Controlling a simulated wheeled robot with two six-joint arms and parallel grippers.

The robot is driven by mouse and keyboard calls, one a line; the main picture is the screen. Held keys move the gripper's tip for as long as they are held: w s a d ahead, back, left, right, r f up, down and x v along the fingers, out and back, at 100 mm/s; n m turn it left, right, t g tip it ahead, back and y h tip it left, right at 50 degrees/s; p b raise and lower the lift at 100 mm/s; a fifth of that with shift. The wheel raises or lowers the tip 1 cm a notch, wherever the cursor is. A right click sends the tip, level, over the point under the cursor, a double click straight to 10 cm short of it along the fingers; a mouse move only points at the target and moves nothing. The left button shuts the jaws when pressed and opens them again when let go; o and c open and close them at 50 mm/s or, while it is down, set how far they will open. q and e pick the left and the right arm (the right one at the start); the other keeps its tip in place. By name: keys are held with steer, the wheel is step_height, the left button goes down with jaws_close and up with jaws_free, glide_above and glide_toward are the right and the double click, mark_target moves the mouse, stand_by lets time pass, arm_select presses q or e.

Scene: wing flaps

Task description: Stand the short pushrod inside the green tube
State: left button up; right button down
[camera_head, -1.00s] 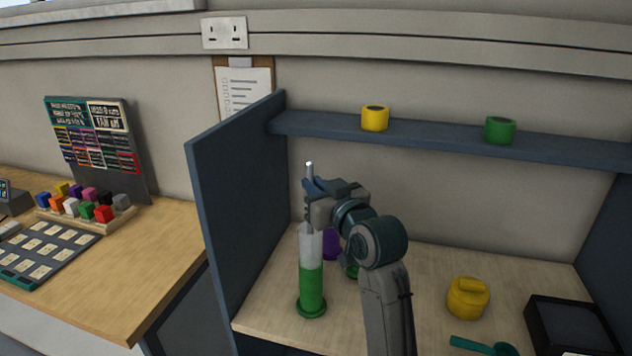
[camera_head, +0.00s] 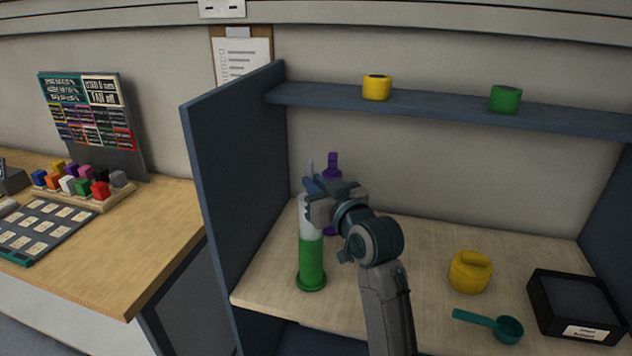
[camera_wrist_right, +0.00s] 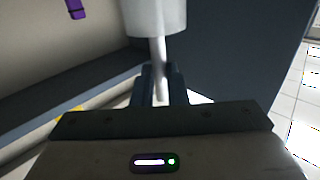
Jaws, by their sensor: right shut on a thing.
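The green tube (camera_head: 311,262) stands upright on the wooden bench board, with a pale, whitish upper part. My right gripper (camera_head: 312,190) is at the top of the tube and shut on the short pushrod (camera_head: 310,168), a thin grey rod held roughly upright. The rod's upper tip shows above the fingers. In the right wrist view the pushrod (camera_wrist_right: 158,68) runs between the fingers to the tube's pale end (camera_wrist_right: 157,16), and its far end seems to be inside the rim. How deep it sits is hidden. My left gripper is not in view.
A purple object (camera_head: 332,172) stands close behind my right gripper. A blue side panel (camera_head: 238,170) rises left of the tube. A yellow pot (camera_head: 469,272), a teal scoop (camera_head: 505,328) and a black tray (camera_head: 545,315) lie to the right. The board between is clear.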

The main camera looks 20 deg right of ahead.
steer(key=shift+f, duration=0.1)
steer(key=c, duration=1.4)
jaws_free()
steer(key=shift+o, duration=0.2)
steer(key=shift+s, duration=0.1)
steer(key=s+d+b, duration=0.2)
steer(key=s, duration=0.8)
steer(key=shift+s, duration=0.25)
